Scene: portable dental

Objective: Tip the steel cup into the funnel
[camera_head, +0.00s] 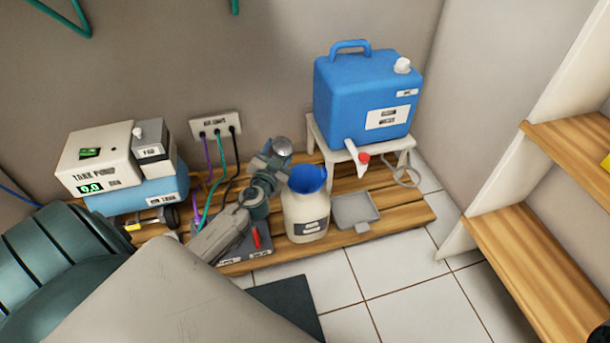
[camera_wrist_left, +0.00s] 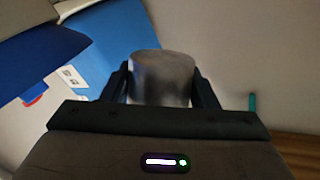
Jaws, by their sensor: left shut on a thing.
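The steel cup (camera_wrist_left: 162,78) is between the two fingers of my left gripper (camera_wrist_left: 162,92) in the left wrist view. In the head view the cup (camera_head: 282,147) shows as a small shiny shape at the end of my left gripper (camera_head: 272,158), which is shut on it. The blue funnel (camera_head: 308,179) sits in the mouth of a cream-coloured jug (camera_head: 306,213) on the wooden slats. The cup is above and slightly left of the funnel, apart from it in the picture. What the cup holds is hidden. My right gripper is not in view.
A blue water container (camera_head: 345,92) with a red-tipped tap stands on a white stool (camera_head: 400,142) behind the jug. A tank pump unit (camera_head: 97,158) and a cabled wall socket (camera_head: 215,125) are left. Wooden shelves (camera_head: 530,260) stand right.

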